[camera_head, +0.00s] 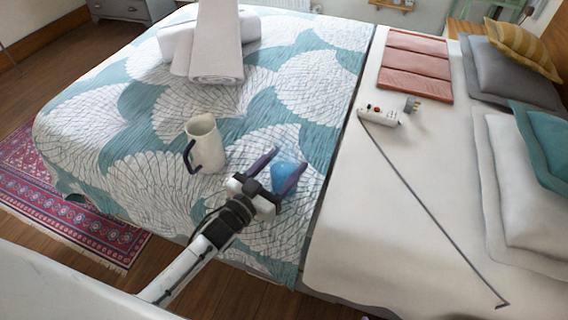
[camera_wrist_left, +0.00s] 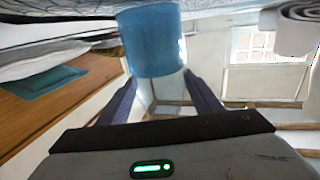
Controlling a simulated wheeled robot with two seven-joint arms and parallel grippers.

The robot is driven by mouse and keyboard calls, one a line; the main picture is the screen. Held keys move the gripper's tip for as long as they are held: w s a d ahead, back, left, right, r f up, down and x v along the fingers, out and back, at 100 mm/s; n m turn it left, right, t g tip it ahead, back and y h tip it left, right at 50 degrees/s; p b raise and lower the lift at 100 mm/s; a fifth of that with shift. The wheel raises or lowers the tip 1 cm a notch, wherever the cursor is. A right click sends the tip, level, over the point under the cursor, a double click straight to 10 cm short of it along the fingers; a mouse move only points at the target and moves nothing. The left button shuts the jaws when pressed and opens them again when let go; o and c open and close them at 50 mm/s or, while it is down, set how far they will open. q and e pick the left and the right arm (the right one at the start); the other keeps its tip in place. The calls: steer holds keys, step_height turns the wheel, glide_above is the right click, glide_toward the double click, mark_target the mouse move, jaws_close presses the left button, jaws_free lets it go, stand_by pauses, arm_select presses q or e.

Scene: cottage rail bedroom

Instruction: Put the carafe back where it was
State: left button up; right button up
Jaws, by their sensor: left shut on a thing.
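A blue vessel with a paler, clear part, which looks like the carafe (camera_head: 286,177), is between the fingers of my left gripper (camera_head: 288,161) over the near part of the bed. In the left wrist view the carafe (camera_wrist_left: 152,45) shows its blue part large at the top, with the pale part between the two dark fingers (camera_wrist_left: 160,88). My left gripper is shut on it. I cannot tell whether its base touches the bedspread.
A cream jug (camera_head: 206,143) with a dark handle stands on the patterned bedspread (camera_head: 130,125), left of my gripper. Rolled white towels (camera_head: 215,55) lie behind it. On the white bed at right are a power strip (camera_head: 380,115), its cable, a folded pink cloth (camera_head: 415,65) and pillows (camera_head: 520,180).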

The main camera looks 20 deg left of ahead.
arm_select(q)
steer(key=shift+r, duration=0.15)
steer(key=o, duration=1.7)
steer(key=shift+f, duration=0.35)
steer(key=shift+c, duration=0.2)
steer(key=shift+r, duration=0.1)
steer(key=shift+r, duration=0.35)
steer(key=v, duration=1.2)
steer(key=s+d+f+n+g+y, duration=0.1)
steer(key=s+d+f+g+y, duration=0.2)
steer(key=s+f+g, duration=0.5)
steer(key=s+f, duration=0.6)
steer(key=s, duration=0.1)
steer(key=shift+f+n+g, duration=0.3)
steer(key=shift+f+g, duration=0.05)
steer(key=shift+g, duration=0.05)
steer(key=shift+s, duration=0.1)
